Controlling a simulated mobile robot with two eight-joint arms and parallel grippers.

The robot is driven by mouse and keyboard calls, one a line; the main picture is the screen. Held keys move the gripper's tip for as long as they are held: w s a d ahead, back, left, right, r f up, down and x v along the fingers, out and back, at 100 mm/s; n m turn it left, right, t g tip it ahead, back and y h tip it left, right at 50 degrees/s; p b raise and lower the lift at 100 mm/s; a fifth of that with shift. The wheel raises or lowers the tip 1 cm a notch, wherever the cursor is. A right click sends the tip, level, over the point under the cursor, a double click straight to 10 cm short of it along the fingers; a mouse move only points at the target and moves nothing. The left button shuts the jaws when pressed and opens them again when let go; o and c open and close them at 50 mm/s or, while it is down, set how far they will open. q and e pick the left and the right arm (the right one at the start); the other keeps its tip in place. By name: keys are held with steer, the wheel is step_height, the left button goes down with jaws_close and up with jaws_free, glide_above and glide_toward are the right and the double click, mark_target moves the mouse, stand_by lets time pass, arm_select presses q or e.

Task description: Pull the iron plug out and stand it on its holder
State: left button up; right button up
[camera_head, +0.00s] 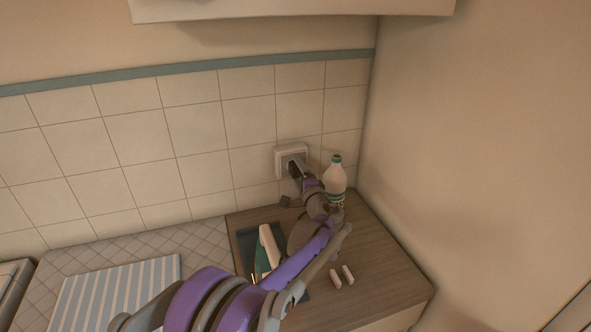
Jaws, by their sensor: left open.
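The white wall socket (283,153) is on the tiled wall above the counter's back edge. A dark plug (294,167) appears to be in it, partly hidden. My left gripper (292,184) is open just below and in front of the socket, close to the plug; I cannot tell whether it touches it. The iron (268,246), whitish and green, is on the counter left of my left arm, over a dark teal pad (246,243). My arm hides part of both. I cannot make out for certain which thing is the holder. My right gripper is out of view.
A pale bottle with a green cap (335,180) stands close to the right of my left wrist. Two small whitish blocks (348,274) lie on the wooden counter (388,280). A striped cloth (115,292) lies at the left. A cabinet (290,9) hangs above.

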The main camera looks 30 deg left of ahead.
mark_target(298, 173)
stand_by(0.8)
arm_select(q)
jaws_close()
stand_by(0.5)
steer(key=shift+v, duration=3.05)
steer(key=shift+s+a, duration=0.1)
